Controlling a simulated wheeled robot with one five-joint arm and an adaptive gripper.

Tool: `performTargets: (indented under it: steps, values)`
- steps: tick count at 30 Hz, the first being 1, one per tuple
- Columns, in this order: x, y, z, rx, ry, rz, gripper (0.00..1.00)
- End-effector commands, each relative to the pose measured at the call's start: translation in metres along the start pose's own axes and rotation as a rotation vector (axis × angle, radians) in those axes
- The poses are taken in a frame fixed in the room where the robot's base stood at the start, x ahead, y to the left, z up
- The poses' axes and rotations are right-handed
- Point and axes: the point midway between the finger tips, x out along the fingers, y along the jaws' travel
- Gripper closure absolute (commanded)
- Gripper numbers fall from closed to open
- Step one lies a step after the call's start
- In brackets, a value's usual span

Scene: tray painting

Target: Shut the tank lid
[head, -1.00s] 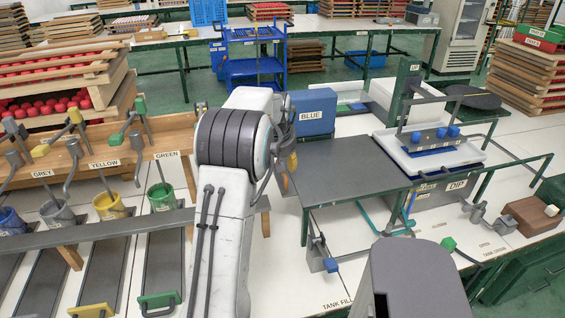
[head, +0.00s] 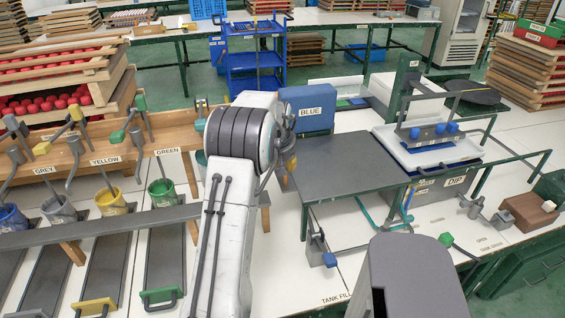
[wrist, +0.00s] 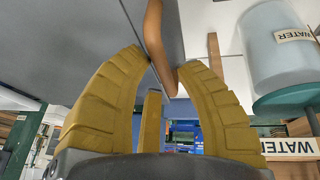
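A flat dark grey panel (head: 350,165), which seems to be the tank lid, lies level on a green frame beside the tank marked DIP (head: 430,190). A brown handle (wrist: 155,35) runs along the panel's grey underside or edge in the wrist view. My gripper (head: 290,162) is at the panel's left edge in the head view, mostly hidden by my arm. A tray (head: 425,150) with blue knobs is above the tank.
A blue box marked BLUE (head: 308,110) stands behind my gripper. A water container (wrist: 283,45) is close on the right in the wrist view. Paint cups (head: 110,203) and a wooden rack (head: 100,150) are at left. Green rails (head: 515,165) surround the tank.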

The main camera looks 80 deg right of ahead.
Motion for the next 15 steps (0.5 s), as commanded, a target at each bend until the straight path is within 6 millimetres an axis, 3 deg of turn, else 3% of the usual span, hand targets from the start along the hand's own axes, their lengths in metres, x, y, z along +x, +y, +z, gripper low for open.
performTargets:
  steps: [9, 15]
  values:
    - [-0.0003, 0.0, -0.0001, 0.0, 0.0, 0.0, 0.99]
    - [-0.0001, -0.0001, 0.0, 0.0, 0.0, 0.0, 1.0]
